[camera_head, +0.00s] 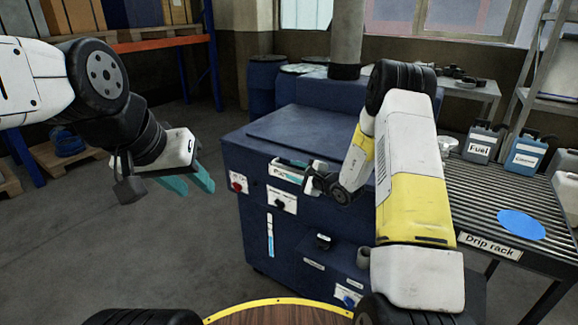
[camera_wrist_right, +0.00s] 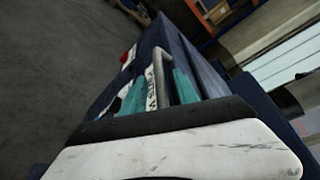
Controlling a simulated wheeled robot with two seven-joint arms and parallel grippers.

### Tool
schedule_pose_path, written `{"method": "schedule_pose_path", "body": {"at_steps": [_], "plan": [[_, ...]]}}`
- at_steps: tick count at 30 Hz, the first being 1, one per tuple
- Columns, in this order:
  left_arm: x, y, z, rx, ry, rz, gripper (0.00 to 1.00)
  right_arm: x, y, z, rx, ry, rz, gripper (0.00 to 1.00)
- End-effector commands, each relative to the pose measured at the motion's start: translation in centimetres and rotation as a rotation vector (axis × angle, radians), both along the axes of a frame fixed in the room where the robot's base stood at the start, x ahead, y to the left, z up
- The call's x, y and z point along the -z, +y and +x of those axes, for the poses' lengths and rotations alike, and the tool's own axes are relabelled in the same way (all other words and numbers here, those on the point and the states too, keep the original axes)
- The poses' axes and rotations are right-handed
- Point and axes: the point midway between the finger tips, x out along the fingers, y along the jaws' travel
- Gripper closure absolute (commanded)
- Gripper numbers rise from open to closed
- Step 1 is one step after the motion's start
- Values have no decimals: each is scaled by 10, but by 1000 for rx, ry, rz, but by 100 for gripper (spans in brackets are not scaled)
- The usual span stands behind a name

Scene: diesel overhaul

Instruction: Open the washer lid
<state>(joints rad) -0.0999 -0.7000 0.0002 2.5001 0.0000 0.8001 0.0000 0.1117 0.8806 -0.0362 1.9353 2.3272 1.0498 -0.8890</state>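The washer (camera_head: 265,205) is a dark blue cabinet in the middle of the head view. Its flat lid (camera_head: 310,132) lies shut on top. My right gripper (camera_head: 287,169) is at the lid's front edge, by a white label plate. In the right wrist view a grey bar handle (camera_wrist_right: 161,68) stands between the two teal fingers of my right gripper (camera_wrist_right: 160,85). The fingers are apart, with gaps visible beside the bar; contact is not clear. My left gripper (camera_head: 192,182) is open and empty in the air left of the washer.
A drip rack (camera_head: 480,195) with a blue disc (camera_head: 521,224) stands right of the washer, with fuel (camera_head: 480,148) and blue (camera_head: 525,155) canisters behind. Blue drums (camera_head: 266,80) stand behind. The floor (camera_head: 120,250) at left is clear. A shelf (camera_head: 165,40) stands at back left.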

Motion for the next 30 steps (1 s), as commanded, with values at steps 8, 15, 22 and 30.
{"method": "schedule_pose_path", "body": {"at_steps": [8, 15, 22, 30], "plan": [[0, 0, 0, 0, 0, 0, 64, 3, 9, 13, 1, 1, 0, 64], [0, 0, 0, 0, 0, 0, 64, 3, 9, 13, 1, 1, 0, 76], [0, 0, 0, 0, 0, 0, 64, 3, 9, 13, 1, 1, 0, 100], [0, 0, 0, 0, 0, 0, 64, 3, 9, 13, 0, 1, 1, 100]]}}
